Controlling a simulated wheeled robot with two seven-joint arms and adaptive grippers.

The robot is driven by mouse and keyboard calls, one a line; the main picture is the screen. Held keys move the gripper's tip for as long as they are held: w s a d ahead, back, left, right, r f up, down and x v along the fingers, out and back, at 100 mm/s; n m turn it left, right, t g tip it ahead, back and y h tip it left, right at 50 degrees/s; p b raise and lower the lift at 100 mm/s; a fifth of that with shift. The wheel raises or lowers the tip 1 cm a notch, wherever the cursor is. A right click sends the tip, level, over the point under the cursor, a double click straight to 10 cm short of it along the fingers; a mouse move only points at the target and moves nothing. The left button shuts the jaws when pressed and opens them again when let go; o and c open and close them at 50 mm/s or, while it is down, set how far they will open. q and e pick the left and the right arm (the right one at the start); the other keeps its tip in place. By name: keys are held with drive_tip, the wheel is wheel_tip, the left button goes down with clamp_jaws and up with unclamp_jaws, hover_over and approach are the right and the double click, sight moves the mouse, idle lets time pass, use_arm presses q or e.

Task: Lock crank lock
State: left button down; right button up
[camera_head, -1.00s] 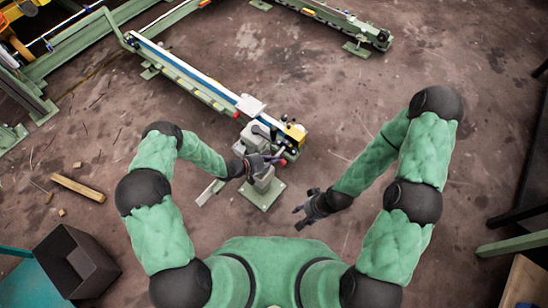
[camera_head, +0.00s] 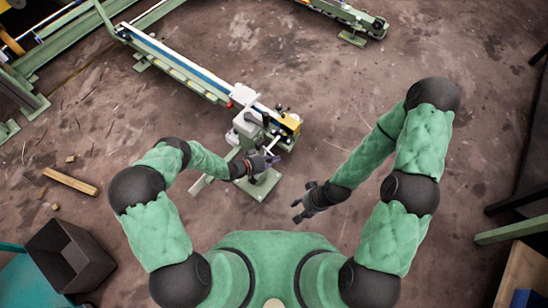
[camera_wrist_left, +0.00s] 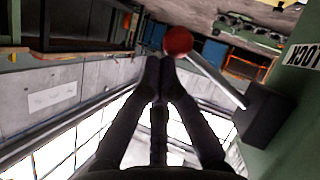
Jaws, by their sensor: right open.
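The crank unit (camera_head: 250,125) stands at the end of the long rail, with a yellow block (camera_head: 290,123) on its right. In the left wrist view a lever (camera_wrist_left: 215,78) with a red ball knob (camera_wrist_left: 177,40) reaches from a dark block at the right. My left gripper (camera_head: 272,160) is low beside the unit, above its green foot plate. In the wrist view its fingertips (camera_wrist_left: 160,64) are together, just short of the red knob, with nothing visible held. My right gripper (camera_head: 303,206) is open and empty, right of the foot plate and apart from the unit.
The rail (camera_head: 180,66) runs from the unit to the upper left. A wooden block (camera_head: 70,181) lies on the floor at left, above a dark open box (camera_head: 72,255). A partly visible lock label (camera_wrist_left: 303,53) shows in the wrist view. The floor right of the unit is clear.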

use_arm(q)
drive_tip(key=shift+a+f+m+y, duration=0.1)
drive_tip(key=shift+f+m+y, duration=0.35)
drive_tip(key=shift+f, duration=0.6)
use_arm(e)
drive_tip(key=shift+f, duration=0.15)
use_arm(q)
drive_tip(key=shift+a, duration=0.1)
use_arm(e)
drive_tip(key=shift+s, duration=0.1)
